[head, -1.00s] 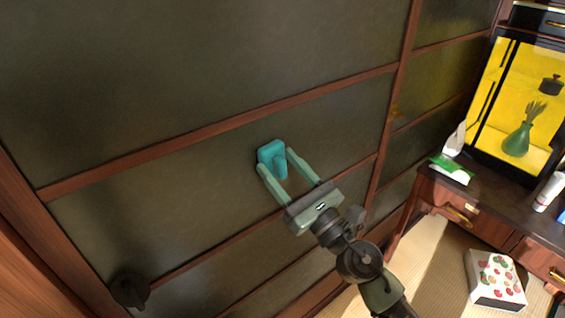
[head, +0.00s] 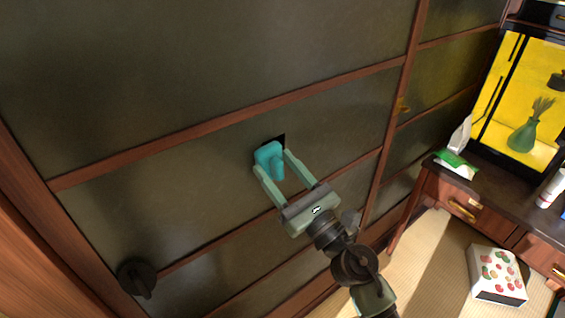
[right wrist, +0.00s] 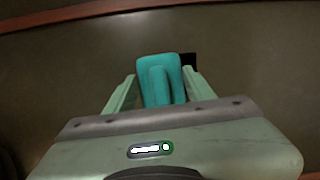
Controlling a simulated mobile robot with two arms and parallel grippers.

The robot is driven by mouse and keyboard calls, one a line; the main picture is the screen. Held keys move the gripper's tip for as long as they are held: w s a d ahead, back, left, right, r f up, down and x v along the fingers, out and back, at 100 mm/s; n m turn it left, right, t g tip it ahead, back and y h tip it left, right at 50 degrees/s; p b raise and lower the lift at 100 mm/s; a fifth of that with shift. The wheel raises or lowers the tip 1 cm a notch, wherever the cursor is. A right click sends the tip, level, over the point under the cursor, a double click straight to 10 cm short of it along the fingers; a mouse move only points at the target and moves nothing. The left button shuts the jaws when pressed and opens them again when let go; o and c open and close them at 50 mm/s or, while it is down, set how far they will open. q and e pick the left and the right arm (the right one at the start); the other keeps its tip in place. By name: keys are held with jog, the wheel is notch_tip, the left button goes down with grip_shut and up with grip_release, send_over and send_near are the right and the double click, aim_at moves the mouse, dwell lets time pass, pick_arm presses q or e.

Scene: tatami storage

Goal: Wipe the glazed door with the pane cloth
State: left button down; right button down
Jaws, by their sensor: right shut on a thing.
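The teal pane cloth (head: 268,157), a small block-like pad with a raised grip, is between the fingers of my right gripper (head: 273,161), which is shut on it. It is at a dark pane of the glazed door (head: 190,185), below a wooden crossbar; I cannot tell whether it touches the glass. A small black patch (head: 281,141) shows at the cloth's upper right edge; I cannot tell if it is shadow or a mark. The right wrist view shows the cloth (right wrist: 160,80) between both fingers (right wrist: 159,92). My left gripper is not in view.
A round black knob (head: 137,277) sits at the door's lower left. At right, a dark wooden desk (head: 490,200) holds a green-and-white packet (head: 455,164) and a white bottle (head: 551,188). A patterned white box (head: 497,275) rests on the tatami (head: 428,265).

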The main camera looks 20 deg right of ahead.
jog(key=shift+s+a+f, duration=0.2)
jog(key=shift+a+f, duration=0.1)
jog(key=shift+s, duration=0.15)
jog(key=shift+s+d+f+b, duration=0.1)
jog(key=shift+s+d+b, duration=0.15)
jog(key=shift+s, duration=0.5)
jog(key=shift+s+d+r+b, duration=0.1)
jog(key=shift+s+d+b, duration=0.15)
jog(key=shift+s, duration=0.45)
jog(key=shift+s+d+f+b, duration=0.15)
jog(key=shift+s+d, duration=0.2)
jog(key=shift+s, duration=0.4)
jog(key=shift+s+d, duration=0.15)
jog(key=shift+s, duration=0.35)
